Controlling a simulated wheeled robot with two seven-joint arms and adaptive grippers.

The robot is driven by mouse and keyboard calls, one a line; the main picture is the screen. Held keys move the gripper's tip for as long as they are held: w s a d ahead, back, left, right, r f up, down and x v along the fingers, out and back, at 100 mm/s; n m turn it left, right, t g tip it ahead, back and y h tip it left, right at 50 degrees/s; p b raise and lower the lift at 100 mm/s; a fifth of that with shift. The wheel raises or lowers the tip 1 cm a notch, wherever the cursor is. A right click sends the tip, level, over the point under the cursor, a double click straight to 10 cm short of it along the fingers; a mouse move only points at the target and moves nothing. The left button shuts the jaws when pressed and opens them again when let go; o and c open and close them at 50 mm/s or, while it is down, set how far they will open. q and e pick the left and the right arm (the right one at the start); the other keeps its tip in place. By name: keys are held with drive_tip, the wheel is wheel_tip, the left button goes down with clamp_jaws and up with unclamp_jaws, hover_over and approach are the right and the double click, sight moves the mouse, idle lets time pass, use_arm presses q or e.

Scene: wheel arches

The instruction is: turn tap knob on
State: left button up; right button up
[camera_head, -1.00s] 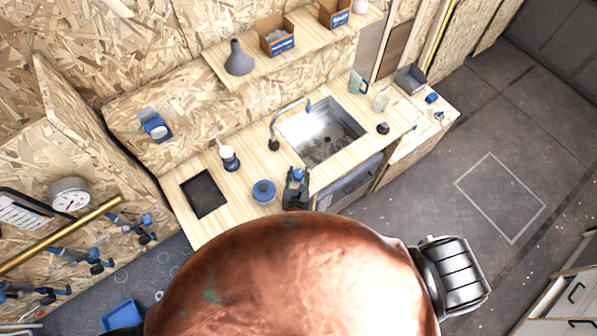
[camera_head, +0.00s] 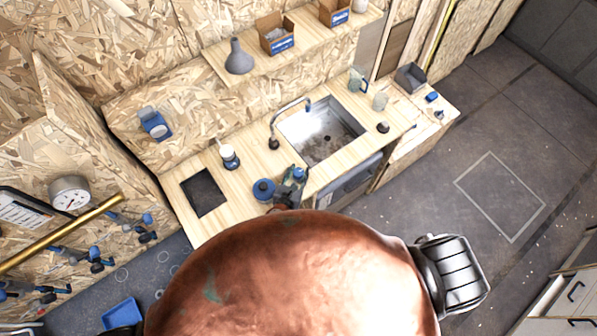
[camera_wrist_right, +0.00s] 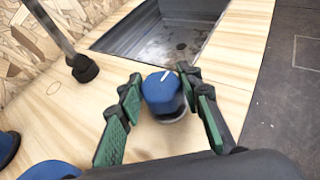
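The tap knob (camera_wrist_right: 163,93) is a blue cap with a white line on a pale base, seen in the right wrist view. It stands upright on the wooden counter beside the sink. My right gripper (camera_wrist_right: 161,77) has its two green-padded fingers spread, one on each side of the knob. A gap shows on the left side; I cannot tell whether the right finger touches. In the head view my right gripper (camera_head: 291,182) is at the counter's front edge and partly hides the knob. The tap spout (camera_head: 289,117) bends over the sink (camera_head: 323,132). My left gripper is not in view.
A blue round-lidded item (camera_head: 263,190) stands close to the left of my right gripper. A white-and-dark container (camera_head: 229,157) is behind it. A dark square recess (camera_head: 203,193) lies farther left. A shelf (camera_head: 215,64) runs above the counter.

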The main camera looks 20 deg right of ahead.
drive_tip(key=o, duration=0.5)
drive_tip(key=shift+s, duration=0.1)
drive_tip(key=v, duration=1.2)
drive_tip(key=shift+r, duration=0.1)
drive_tip(key=shift+d, duration=0.1)
